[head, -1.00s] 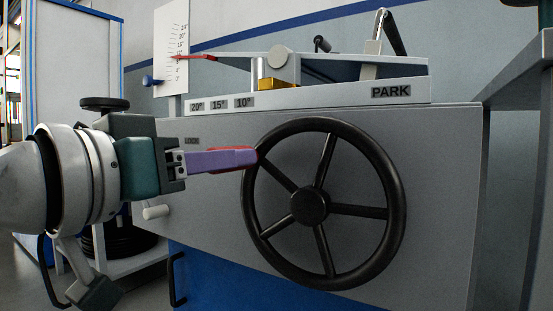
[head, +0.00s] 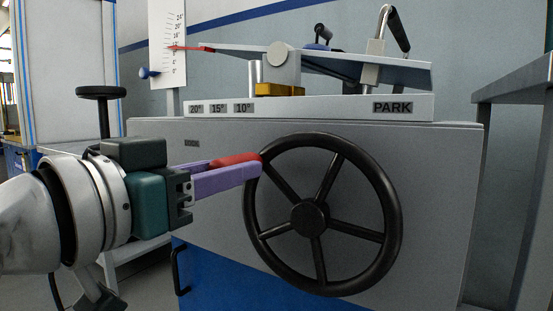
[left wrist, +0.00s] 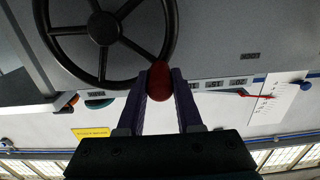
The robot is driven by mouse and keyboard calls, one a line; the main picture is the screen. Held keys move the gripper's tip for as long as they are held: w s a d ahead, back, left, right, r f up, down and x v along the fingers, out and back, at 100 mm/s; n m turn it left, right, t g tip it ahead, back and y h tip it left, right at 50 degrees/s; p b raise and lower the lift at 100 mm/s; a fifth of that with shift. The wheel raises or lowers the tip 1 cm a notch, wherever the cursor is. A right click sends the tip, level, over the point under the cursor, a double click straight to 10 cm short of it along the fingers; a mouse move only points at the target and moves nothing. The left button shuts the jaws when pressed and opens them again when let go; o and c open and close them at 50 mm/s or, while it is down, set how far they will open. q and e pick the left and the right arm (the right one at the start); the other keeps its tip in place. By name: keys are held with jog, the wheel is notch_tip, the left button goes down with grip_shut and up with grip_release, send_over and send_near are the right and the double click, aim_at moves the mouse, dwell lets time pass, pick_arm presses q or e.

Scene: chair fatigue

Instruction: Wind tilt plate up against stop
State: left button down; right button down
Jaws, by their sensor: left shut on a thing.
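The black handwheel (head: 309,218) is on the front of the grey cabinet. My left gripper (head: 254,167), with purple fingers, is shut on the wheel's red handle (head: 236,159) at the upper left of the rim. In the left wrist view the red handle (left wrist: 160,80) sits between both fingers. The grey tilt plate (head: 345,65) slopes up to the left. Its red pointer (head: 190,48) reaches the middle of the white angle scale (head: 169,30). A brass-coloured block (head: 279,90) sits below the plate's pivot; whether they touch is unclear. My right gripper is not in view.
Labels for 20°, 15° and 10° (head: 217,108) and PARK (head: 393,107) mark the ledge. A black knob on a post (head: 101,93) stands at left. A grey table (head: 520,80) stands at right. A blue knob (head: 148,72) is beside the scale.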

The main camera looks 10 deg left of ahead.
pick_arm(q)
jog(key=shift+s+d+r, duration=0.1)
jog(key=shift+d+r, duration=0.05)
jog(key=shift+r, duration=0.35)
jog(key=c, duration=1)
grip_release()
jog(key=shift+c, duration=0.2)
jog(key=o, duration=0.5)
jog(key=shift+d+f, duration=0.15)
jog(key=shift+f, duration=0.05)
jog(key=shift+c, duration=0.2)
jog(key=shift+s+a+p, duration=0.3)
jog(key=shift+s+p, duration=0.1)
jog(key=shift+s, duration=0.1)
jog(key=p+v, duration=0.3)
jog(key=v, duration=0.6)
jog(key=shift+w+f, duration=0.1)
